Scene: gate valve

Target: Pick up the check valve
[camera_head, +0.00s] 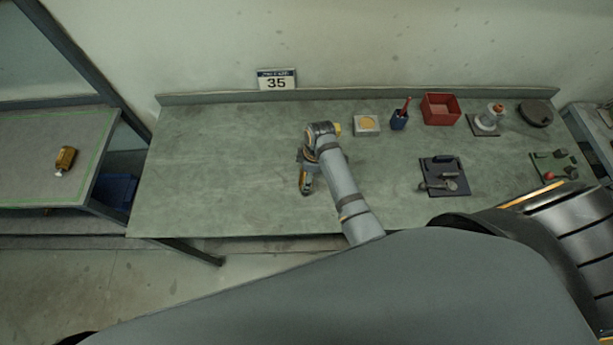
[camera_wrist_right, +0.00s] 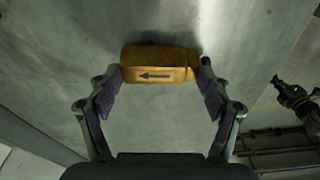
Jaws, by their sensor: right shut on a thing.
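The check valve (camera_wrist_right: 160,65), a yellow-orange body with a dark arrow pointing left, sits between the fingers of my right gripper (camera_wrist_right: 160,92) in the right wrist view. The gripper is shut on it, one finger at each end. A grey-green surface lies behind it with a dark shadow close by; I cannot tell whether the valve touches it. In the head view an arm reaches over the bench, and a small yellow piece (camera_head: 338,129) shows beside its wrist; its fingers are hard to make out. A dark jointed part (camera_wrist_right: 295,98) at the right wrist view's right may be my left gripper; its jaws are unclear.
The bench (camera_head: 220,150) is bare on its left. Another brass-coloured part (camera_head: 66,158) lies on the left table (camera_head: 25,155).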

